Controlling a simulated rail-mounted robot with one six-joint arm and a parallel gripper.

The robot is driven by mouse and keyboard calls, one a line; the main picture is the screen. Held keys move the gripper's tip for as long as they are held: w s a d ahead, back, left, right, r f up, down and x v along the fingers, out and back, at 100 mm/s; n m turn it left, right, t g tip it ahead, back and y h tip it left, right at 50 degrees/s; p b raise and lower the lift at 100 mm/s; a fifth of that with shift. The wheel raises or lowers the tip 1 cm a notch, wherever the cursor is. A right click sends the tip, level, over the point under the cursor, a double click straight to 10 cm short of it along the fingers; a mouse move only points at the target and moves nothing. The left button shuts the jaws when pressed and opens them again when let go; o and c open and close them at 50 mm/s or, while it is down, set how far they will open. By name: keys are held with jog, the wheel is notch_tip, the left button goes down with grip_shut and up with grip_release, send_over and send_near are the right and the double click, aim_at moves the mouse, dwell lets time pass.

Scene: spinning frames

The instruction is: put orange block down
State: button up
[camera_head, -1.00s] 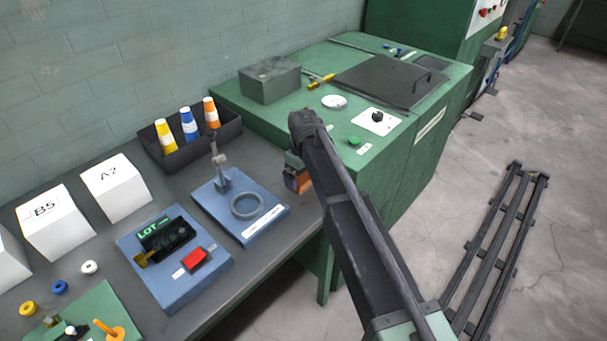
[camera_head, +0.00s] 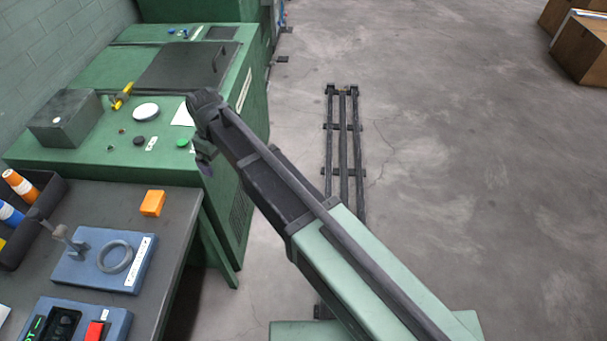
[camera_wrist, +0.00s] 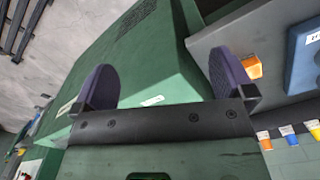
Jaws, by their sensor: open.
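The orange block (camera_head: 152,203) lies on the dark table top (camera_head: 180,220), near the table's right edge and close to the green machine, in the head view. It also shows in the wrist view (camera_wrist: 253,67), just outside the right finger. My gripper (camera_wrist: 164,85) is open and empty, with its two purple fingers wide apart. In the head view my gripper (camera_head: 205,165) is small and partly hidden by the arm; it is apart from the block, up and to its right, in front of the green machine.
A dark bin (camera_head: 45,205) holds striped cones. The green machine (camera_head: 120,165) stands behind, with a grey box (camera_head: 65,118) on it. Floor rails (camera_head: 343,150) lie to the right.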

jog(key=s+d+m, duration=0.4)
jog(key=d, duration=0.8)
jog(key=s+d+m, duration=0.3)
jog(key=s+d, duration=0.1)
jog(key=d, duration=0.9)
jog(key=s+d+m, duration=0.3)
jog(key=d+m, duration=0.1)
jog(key=d, duration=0.8)
jog(key=shift+s+d+m, duration=0.25)
jog(key=shift+s+m, duration=0.05)
jog(key=shift+s, duration=0.1)
jog(key=shift+c, duration=0.3)
jog(key=shift+c, duration=1.3)
